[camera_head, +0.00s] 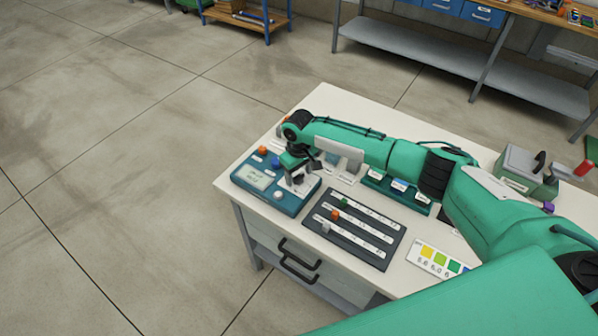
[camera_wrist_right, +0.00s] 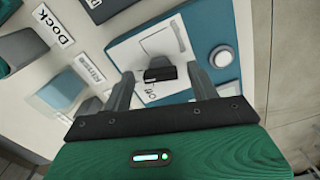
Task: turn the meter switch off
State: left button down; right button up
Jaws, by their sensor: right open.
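The meter (camera_head: 290,205) is a teal-blue box with a light screen at the left front of the table. Its black switch (camera_wrist_right: 160,74) shows in the right wrist view on a pale panel, with an "Off" label (camera_wrist_right: 151,94) beside it. My right gripper (camera_head: 299,178) is over the meter's right part and hides some of it in the head view. In the right wrist view its open fingers (camera_wrist_right: 160,78) stand on either side of the switch. I cannot tell whether they touch it. My left gripper is not in view.
A white round button (camera_wrist_right: 222,57) sits on the meter beside the switch. A dark slider board (camera_head: 372,252) and a colour chart (camera_head: 437,258) lie to the right on the white table (camera_head: 325,100). A "Dock" label (camera_wrist_right: 52,32) is near the gripper.

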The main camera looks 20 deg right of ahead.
jog(key=c, duration=1)
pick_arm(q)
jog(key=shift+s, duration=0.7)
pick_arm(e)
jog(key=shift+n, duration=0.7)
jog(key=n+p, duration=0.1)
jog(key=n, duration=0.3)
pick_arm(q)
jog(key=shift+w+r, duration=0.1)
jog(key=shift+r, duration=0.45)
pick_arm(e)
jog(key=n, duration=0.6)
jog(key=shift+w+d+n, duration=0.1)
jog(key=shift+w+n, duration=0.05)
jog(key=shift+n, duration=0.15)
